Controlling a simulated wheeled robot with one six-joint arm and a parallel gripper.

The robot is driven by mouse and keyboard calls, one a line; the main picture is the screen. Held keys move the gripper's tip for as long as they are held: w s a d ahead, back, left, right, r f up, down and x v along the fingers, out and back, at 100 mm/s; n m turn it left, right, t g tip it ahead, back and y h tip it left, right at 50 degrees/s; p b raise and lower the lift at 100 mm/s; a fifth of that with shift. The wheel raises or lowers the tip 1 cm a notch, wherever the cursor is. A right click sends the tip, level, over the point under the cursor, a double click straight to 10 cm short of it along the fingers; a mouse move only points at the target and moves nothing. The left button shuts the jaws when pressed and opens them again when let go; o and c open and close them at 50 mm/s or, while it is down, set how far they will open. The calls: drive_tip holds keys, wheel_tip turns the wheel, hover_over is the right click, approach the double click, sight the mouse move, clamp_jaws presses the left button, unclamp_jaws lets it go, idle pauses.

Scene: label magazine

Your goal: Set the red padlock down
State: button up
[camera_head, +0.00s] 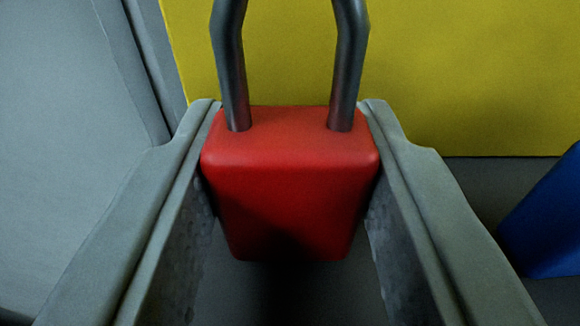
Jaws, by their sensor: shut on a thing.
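The red padlock (290,180) is in the middle of the head camera view. Its grey metal shackle points up and runs out of the top of the picture. My gripper (290,130) is shut on the padlock's red body, with one grey finger against its left side and one against its right. The lower part of the body is in shadow. I cannot tell whether its underside touches the dark surface below.
A yellow panel or block (480,75) stands behind the padlock. A blue object (548,220) is at the right edge, partly cut off. A grey wall or panel (60,120) fills the left side. Dark grey floor (480,185) shows between the right finger and the blue object.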

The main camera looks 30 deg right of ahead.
drive_tip(key=shift+f, duration=0.15)
drive_tip(key=o, duration=1.1)
drive_tip(key=shift+r, duration=0.2)
drive_tip(key=v, duration=1.2)
drive_tip(key=shift+f, duration=0.1)
